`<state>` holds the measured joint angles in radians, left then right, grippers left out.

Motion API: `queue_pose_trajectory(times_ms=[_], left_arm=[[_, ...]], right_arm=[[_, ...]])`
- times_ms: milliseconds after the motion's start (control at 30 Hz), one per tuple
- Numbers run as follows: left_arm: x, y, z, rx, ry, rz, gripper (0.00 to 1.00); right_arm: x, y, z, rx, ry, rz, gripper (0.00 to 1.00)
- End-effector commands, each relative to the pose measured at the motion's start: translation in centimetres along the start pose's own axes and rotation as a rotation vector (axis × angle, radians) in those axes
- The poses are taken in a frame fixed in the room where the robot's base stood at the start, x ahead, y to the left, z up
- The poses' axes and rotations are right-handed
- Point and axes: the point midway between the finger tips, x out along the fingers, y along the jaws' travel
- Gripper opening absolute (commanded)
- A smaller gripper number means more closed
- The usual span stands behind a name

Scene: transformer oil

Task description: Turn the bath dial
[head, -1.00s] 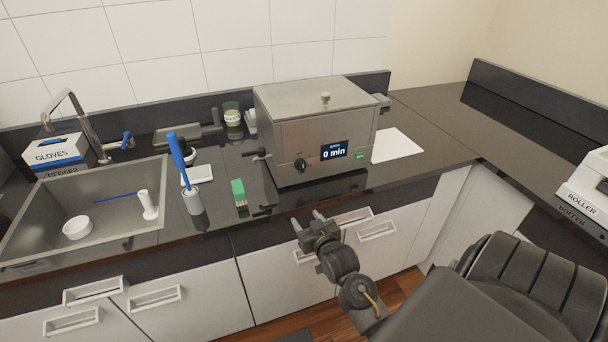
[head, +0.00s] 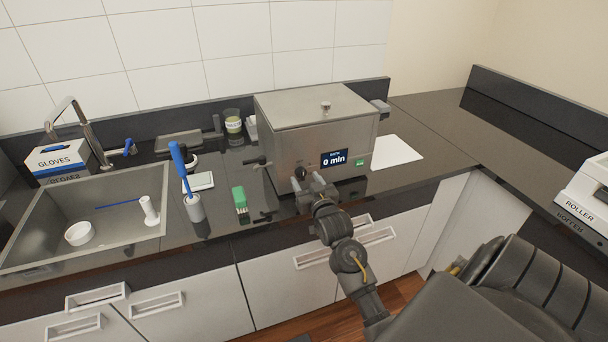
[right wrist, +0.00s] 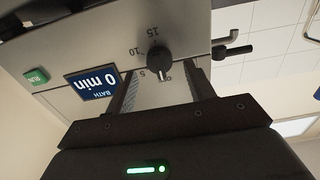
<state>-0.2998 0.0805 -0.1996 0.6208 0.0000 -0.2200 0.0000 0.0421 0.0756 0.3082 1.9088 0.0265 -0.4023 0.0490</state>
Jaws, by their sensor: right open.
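The bath (head: 316,122) is a steel box with a lid on the dark counter. Its display (head: 334,158) reads "0 min". The black dial (right wrist: 159,60) shows in the right wrist view, with marks 5, 10 and 15 beside it. In the head view my gripper mostly covers the dial. My right gripper (head: 309,181) is at the bath's front face. In the right wrist view its two fingers (right wrist: 163,92) are apart, with the dial just beyond the tips, between them in line of sight. I cannot tell whether they touch it. My left gripper is out of view.
A green RUN button (right wrist: 37,77) is beside the display, and a black tap handle (right wrist: 232,50) is on the dial's other side. White paper (head: 397,151) lies right.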

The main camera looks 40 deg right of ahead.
Motion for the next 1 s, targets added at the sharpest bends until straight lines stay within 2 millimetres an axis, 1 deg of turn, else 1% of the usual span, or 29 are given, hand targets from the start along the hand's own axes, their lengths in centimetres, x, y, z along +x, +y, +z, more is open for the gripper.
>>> queue_pose_trajectory(times_ms=[33, 100, 200, 500, 533, 833, 867, 1000], left_arm=[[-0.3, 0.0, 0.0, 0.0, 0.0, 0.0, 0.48], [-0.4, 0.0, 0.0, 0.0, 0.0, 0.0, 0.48], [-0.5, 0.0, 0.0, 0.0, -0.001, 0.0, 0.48], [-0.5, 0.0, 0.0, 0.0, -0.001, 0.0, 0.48], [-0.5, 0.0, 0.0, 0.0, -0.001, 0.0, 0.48], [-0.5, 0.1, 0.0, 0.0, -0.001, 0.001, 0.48], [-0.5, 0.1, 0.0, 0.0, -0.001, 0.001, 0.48], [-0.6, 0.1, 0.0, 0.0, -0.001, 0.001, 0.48]], right_arm=[[0.7, 0.0, -0.1, 0.0, 0.0, 0.0, 0.54], [1.4, 0.0, -0.1, 0.0, 0.0, 0.0, 0.54], [2.0, 0.0, 0.0, -0.001, 0.0, 0.0, 0.54], [2.3, 0.0, 0.0, -0.001, 0.0, 0.0, 0.54], [2.3, 0.0, 0.0, -0.001, 0.0, 0.0, 0.52], [2.3, 0.0, 0.1, 0.0, 0.0, 0.0, 0.13], [2.3, 0.0, 0.1, 0.0, 0.0, 0.0, 0.11], [2.3, 0.0, 0.0, 0.006, -0.001, 0.0, 0.11]])
